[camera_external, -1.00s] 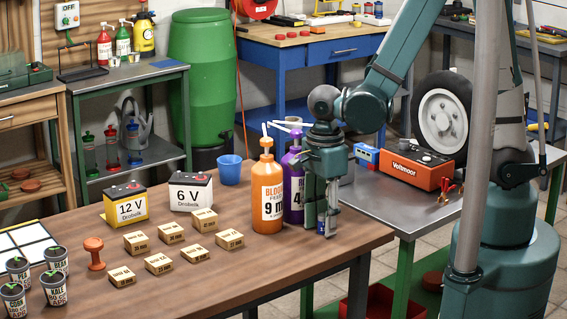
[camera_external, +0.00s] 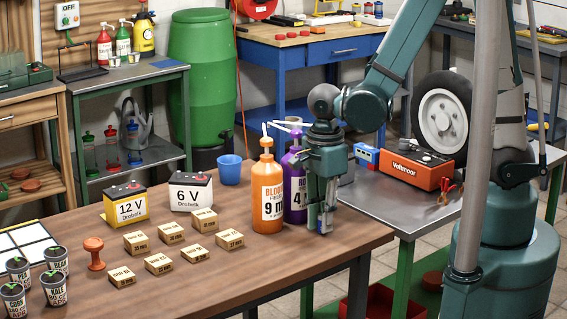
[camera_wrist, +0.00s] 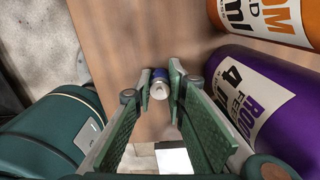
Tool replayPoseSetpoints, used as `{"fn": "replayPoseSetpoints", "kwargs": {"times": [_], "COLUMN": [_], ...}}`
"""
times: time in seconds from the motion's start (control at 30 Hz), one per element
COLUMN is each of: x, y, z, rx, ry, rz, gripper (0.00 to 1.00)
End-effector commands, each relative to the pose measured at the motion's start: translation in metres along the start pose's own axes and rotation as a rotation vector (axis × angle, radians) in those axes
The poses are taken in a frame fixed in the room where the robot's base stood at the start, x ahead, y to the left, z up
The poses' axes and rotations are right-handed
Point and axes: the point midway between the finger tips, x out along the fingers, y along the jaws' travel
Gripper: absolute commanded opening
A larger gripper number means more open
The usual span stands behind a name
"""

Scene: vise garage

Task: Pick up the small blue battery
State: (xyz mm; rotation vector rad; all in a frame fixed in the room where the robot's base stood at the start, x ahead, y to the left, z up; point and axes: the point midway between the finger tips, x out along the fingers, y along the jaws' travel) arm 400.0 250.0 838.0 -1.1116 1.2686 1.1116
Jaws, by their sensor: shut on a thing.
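The small blue battery (camera_wrist: 160,79) stands between the fingers of my gripper (camera_wrist: 160,88) in the wrist view, its silver end facing the camera. The fingers are shut on it from both sides. In the external view my gripper (camera_external: 325,222) points straight down at the right end of the wooden table (camera_external: 300,261). A bit of the blue battery (camera_external: 326,218) shows between the fingertips there. I cannot tell whether the battery touches the table.
An orange bottle (camera_external: 267,196) and a purple bottle (camera_external: 295,183) stand close beside my gripper. A blue cup (camera_external: 230,170), a 6 V battery (camera_external: 191,191), a 12 V battery (camera_external: 126,206) and several small boxes (camera_external: 158,263) stand farther left. The table's right edge is near.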

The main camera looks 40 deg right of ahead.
Motion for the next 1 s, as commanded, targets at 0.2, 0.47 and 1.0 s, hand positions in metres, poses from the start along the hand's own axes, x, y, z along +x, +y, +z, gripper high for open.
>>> {"fn": "replayPoseSetpoints", "kwargs": {"times": [0.2, 0.47, 1.0], "x": [-0.013, -0.04, -0.093], "y": [0.0, 0.001, 0.0], "z": [0.0, 0.0, 0.0], "rx": [0.0, 0.0, 0.0], "ry": [0.0, 0.0, 0.0], "rz": [0.0, 0.0, 0.0], "gripper": [0.02, 0.02, 0.02]}}
